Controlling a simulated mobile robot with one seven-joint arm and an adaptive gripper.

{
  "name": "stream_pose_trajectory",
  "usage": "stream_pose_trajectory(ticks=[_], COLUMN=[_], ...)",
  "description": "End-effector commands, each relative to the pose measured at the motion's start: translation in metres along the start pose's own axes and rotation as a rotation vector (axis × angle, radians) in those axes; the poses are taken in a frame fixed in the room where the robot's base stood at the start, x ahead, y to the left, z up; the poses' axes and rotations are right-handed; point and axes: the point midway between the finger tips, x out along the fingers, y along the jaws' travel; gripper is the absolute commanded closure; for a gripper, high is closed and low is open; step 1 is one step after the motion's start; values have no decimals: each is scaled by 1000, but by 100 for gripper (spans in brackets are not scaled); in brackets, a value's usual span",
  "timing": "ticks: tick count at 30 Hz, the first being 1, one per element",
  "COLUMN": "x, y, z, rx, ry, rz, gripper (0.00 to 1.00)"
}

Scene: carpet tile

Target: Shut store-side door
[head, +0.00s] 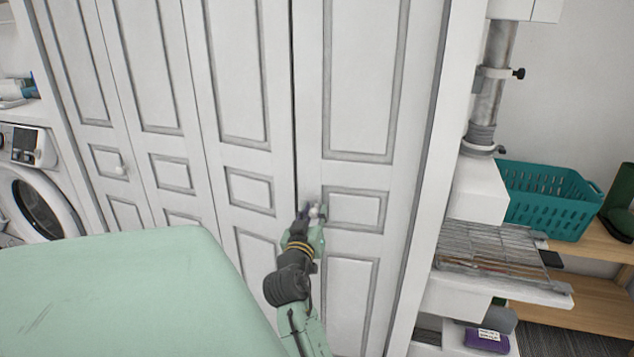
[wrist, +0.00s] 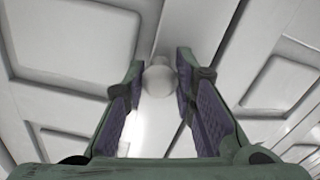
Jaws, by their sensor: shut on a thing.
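The right-hand white panelled door (head: 363,75) stands upright beside its frame, with a dark narrow gap along its left edge next to the neighbouring leaf (head: 240,65). It looks nearly flush with that leaf; I cannot tell exactly how far it stands open. My gripper (head: 312,211) is at this door's round white knob, near the left edge at mid-panel height. In the wrist view the knob (wrist: 159,79) sits between the tips of the purple-padded fingers, and my gripper is shut on it. The fingers partly hide the knob in the head view.
More white door leaves stand to the left, one with its own knob (head: 120,170). A washing machine (head: 42,197) is at far left. At right are a wire rack (head: 495,247), a teal basket (head: 545,200) and a metal pipe (head: 494,90).

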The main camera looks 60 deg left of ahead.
Motion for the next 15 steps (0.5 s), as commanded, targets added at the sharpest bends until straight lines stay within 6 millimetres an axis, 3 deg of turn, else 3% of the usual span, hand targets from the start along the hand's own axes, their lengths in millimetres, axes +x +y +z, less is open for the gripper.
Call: stream_pose_trajectory(ticks=[6,15], x=[20,28], y=[-8,-7], z=[0,-1], rx=[-2,-1], ry=[-17,-30], rz=[74,110], gripper=[100,100])
